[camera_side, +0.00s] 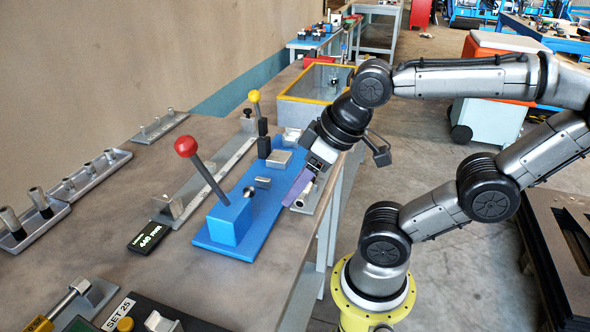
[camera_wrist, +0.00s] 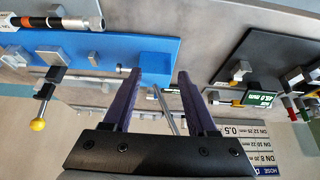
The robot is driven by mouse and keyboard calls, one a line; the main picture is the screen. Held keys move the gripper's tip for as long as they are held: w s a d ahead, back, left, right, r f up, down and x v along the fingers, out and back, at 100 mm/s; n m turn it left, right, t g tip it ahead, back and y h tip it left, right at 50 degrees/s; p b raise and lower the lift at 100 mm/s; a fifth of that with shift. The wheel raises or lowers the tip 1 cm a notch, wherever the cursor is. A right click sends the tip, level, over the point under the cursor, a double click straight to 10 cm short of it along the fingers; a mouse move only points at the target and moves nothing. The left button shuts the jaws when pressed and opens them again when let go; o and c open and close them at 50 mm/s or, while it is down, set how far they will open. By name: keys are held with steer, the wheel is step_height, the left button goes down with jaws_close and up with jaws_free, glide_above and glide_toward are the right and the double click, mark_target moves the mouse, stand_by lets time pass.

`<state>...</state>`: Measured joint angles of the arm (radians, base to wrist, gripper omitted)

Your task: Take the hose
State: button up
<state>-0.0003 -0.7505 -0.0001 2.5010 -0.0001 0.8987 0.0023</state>
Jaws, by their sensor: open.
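A short black hose (camera_wrist: 50,22) with a red-orange band and silver end fittings lies at the top left of the wrist view, on a grey holder beside the blue fixture. In the side view its place is mostly hidden by my gripper. My gripper (camera_wrist: 159,75) is open and empty, its two purple fingers apart over the blue block (camera_wrist: 155,68) in the wrist view. In the side view my gripper (camera_side: 298,190) hangs over the right edge of the blue fixture (camera_side: 218,245). The hose is off to the side of the fingers, not between them.
A red-knobbed lever (camera_side: 187,147) and a yellow-knobbed lever (camera_side: 254,97) stand up from the fixtures. A black length display (camera_side: 148,237) lies left of the blue fixture. A yellow-rimmed grey bin (camera_side: 312,99) stands behind. Racks with metal pegs (camera_side: 88,176) are at the left.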

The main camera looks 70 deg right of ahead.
steer(key=d+f+n+g+h, duration=0.1)
steer(key=d+n+g+h, duration=0.3)
steer(key=d+n, duration=1.3)
steer(key=shift+t+h, duration=0.3)
steer(key=shift+t, duration=0.3)
steer(key=x, duration=0.8)
steer(key=shift+d+f, duration=0.1)
steer(key=shift+f, duration=0.1)
steer(key=shift+d+x, duration=0.1)
steer(key=shift+x, duration=1.2)
steer(key=shift+d+x, duration=0.15)
steer(key=shift+x, duration=1.15)
steer(key=shift+r, duration=0.15)
